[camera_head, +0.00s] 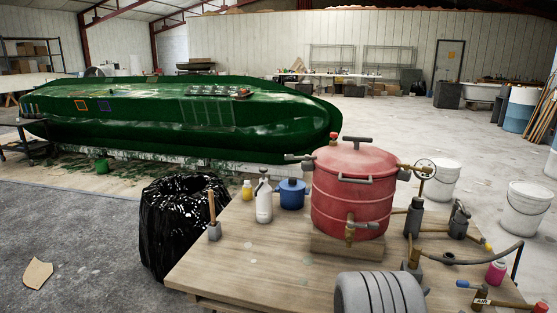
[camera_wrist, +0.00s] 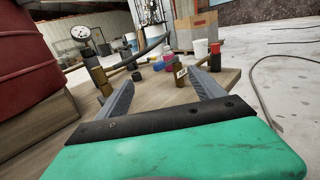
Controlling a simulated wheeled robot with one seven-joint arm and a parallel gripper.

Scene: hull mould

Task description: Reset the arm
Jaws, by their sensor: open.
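My gripper (camera_wrist: 160,100) shows in the wrist view as two grey fingers on a green body. The fingers are spread apart with nothing held between them. It points over the wooden table (camera_wrist: 45,130), with the red pressure pot (camera_wrist: 30,60) at its left. A brass fitting with a tag (camera_wrist: 180,75) stands beyond the fingertips. In the head view, a grey ribbed part of my arm (camera_head: 380,295) shows at the bottom, in front of the table (camera_head: 235,265). The fingers themselves are not seen in the head view.
The red pot (camera_head: 353,190) with gauge (camera_head: 425,168) stands on the table. Beside it are a blue pot (camera_head: 291,194), a white bottle (camera_head: 264,203), valves and a hose (camera_head: 485,257). A black bin bag (camera_head: 165,235) and the green hull mould (camera_head: 180,115) lie behind. White buckets (camera_head: 525,210) stand right.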

